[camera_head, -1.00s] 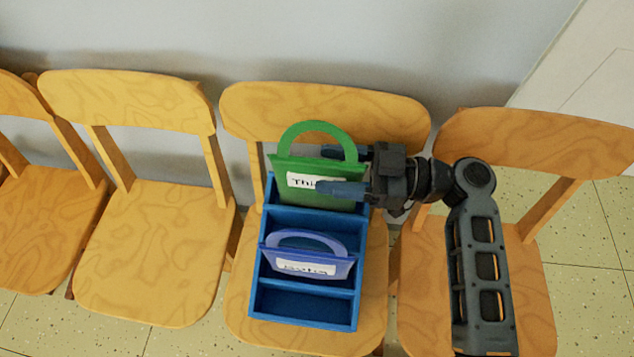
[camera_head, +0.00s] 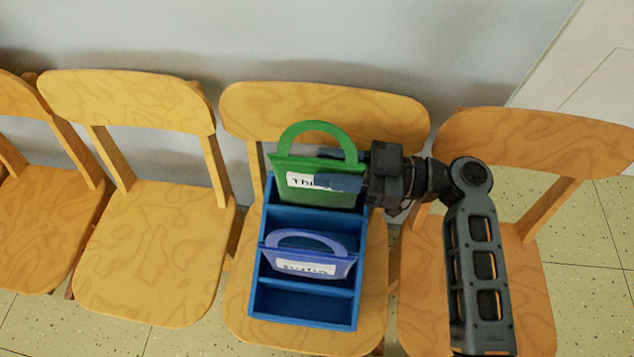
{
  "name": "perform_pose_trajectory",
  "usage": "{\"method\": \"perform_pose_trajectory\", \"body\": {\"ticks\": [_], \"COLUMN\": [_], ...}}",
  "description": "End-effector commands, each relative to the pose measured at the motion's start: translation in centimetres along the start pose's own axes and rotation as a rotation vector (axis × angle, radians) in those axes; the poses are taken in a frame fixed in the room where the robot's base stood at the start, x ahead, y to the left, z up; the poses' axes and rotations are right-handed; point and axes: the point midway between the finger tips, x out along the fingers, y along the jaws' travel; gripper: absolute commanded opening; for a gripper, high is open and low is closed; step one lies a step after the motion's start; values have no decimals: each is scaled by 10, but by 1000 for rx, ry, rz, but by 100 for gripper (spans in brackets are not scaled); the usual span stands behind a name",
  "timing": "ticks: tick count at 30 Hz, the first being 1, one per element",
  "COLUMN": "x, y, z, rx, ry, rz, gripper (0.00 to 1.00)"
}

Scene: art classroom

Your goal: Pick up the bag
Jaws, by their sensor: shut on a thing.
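A green bag (camera_head: 288,166) with an arched handle and a white label stands upright in the back compartment of a blue divided box (camera_head: 305,219). A blue-purple bag (camera_head: 285,257) with a handle and a white label stands in a nearer compartment. My gripper (camera_head: 345,171) reaches in from the right and is shut on the green bag, one finger in front of its label and the other behind it. The front finger hides the right part of the label.
The box sits on a wooden chair (camera_head: 240,325). More wooden chairs stand to the left (camera_head: 150,255) and right (camera_head: 535,285). A grey wall (camera_head: 320,45) is close behind the chair backs.

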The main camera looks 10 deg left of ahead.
Motion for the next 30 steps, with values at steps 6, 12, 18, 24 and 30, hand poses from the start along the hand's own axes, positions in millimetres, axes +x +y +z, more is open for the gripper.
{"method": "perform_pose_trajectory", "body": {"ticks": [6, 12, 18, 24, 30], "x": [0, 0, 0, 0, 0], "y": [0, 0, 0, 0, 0], "z": [0, -2, -17, -54, -100], "rx": [-1, -1, -3, -5, -7], "ry": [1, 1, 1, 1, 1], "rz": [0, 0, 0, 0, 0], "gripper": [0, 0, 0, 0, 0]}}
